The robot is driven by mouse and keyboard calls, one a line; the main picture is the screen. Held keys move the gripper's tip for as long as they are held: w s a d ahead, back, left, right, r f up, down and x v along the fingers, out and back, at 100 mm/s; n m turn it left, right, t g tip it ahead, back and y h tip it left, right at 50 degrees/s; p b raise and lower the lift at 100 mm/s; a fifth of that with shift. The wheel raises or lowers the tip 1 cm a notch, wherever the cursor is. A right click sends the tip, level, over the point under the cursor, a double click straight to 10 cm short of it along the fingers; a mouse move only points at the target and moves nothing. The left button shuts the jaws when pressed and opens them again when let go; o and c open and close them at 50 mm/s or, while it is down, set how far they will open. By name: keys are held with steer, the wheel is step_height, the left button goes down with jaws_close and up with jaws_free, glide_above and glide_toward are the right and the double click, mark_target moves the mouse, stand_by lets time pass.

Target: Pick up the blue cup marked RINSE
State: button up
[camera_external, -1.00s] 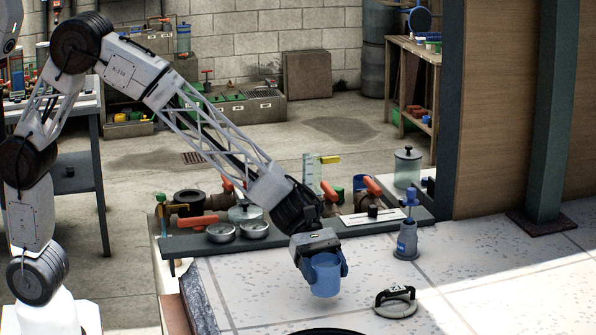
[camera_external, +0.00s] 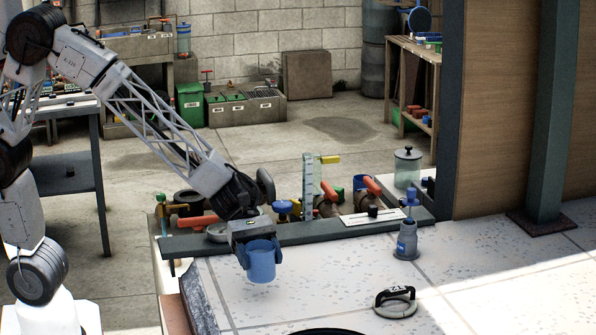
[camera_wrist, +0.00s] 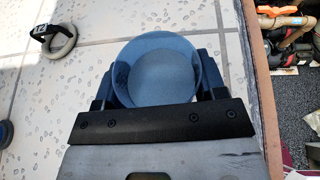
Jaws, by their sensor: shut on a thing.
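The blue cup (camera_external: 261,263) is held upright in my gripper (camera_external: 260,256), a little above the pale tiled surface in the external view. In the wrist view I look down into the open mouth of the blue cup (camera_wrist: 166,72), and it looks empty. The fingers of my gripper (camera_wrist: 162,85) close on the cup from both sides. I cannot read any RINSE marking on the cup in these frames.
A blue-grey bottle (camera_external: 406,240) stands right of the cup. A ring with a black handle (camera_external: 396,301) lies on the tiles (camera_external: 330,275).

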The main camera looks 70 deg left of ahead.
steer(key=shift+s+a+r, duration=0.1)
steer(key=shift+s+a, duration=0.35)
steer(key=shift+s, duration=0.25)
steer(key=shift+s+a, duration=0.1)
stand_by(0.5)
